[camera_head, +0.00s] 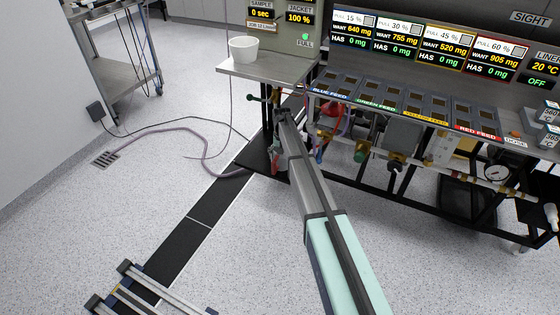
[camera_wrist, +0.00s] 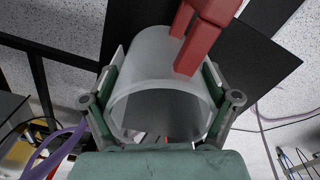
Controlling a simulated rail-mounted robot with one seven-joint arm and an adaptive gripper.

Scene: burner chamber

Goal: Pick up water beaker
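The water beaker (camera_wrist: 155,58) is a clear, frosted cylinder in the wrist view. It lies between the two fingers of my gripper (camera_wrist: 160,100), with its rim towards the camera. The finger pads sit close along both its sides. Whether they press on it or only stand beside it cannot be told. A red part (camera_wrist: 201,35) passes in front of the beaker's upper right. In the head view my gripper (camera_head: 276,150) is low at the bench's left end, below the small shelf. The beaker cannot be made out there.
A white tub (camera_head: 243,49) stands on the small shelf (camera_head: 272,69) above my gripper. The bench frame with pipes and valves (camera_head: 361,150) is close on the right. A purple hose (camera_head: 205,150) lies on the floor at left. A cart (camera_head: 122,60) stands farther left.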

